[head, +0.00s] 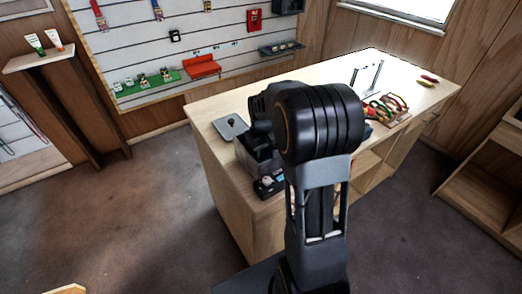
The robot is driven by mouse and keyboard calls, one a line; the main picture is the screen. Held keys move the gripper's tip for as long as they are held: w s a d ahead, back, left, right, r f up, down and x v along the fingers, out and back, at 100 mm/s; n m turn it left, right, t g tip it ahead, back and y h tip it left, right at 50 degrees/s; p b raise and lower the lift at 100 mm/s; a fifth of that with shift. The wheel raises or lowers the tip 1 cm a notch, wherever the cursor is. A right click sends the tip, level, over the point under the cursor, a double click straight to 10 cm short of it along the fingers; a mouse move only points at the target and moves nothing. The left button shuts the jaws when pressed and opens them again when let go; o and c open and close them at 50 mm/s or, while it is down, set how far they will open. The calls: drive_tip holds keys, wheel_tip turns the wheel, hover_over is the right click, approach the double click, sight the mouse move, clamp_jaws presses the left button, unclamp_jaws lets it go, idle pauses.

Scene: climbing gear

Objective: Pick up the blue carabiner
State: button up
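Several carabiners in red, yellow, green and other colours (388,104) lie close together on a small wooden board (399,124) on the counter, just right of my arm. A small bluish patch shows at their left edge, beside my arm, but it is too small and too covered to tell whether it is the blue carabiner. My arm stands in the middle of the view and hides part of the counter. My gripper cannot be made out; the arm's big dark joint is in front.
The wooden counter (222,109) holds a dark machine (257,157) and a grey lidded item (230,127) left of my arm. A metal stand (367,78) and two small red and yellow-green items (427,80) are at the back. Open floor (130,215) lies left.

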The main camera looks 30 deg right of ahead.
clamp_jaws()
idle(0.4)
wheel_tip(320, 180, up, 10)
drive_tip(key=shift+r, duration=0.1)
idle(0.5)
drive_tip(key=c, duration=0.6)
unclamp_jaws()
clamp_jaws()
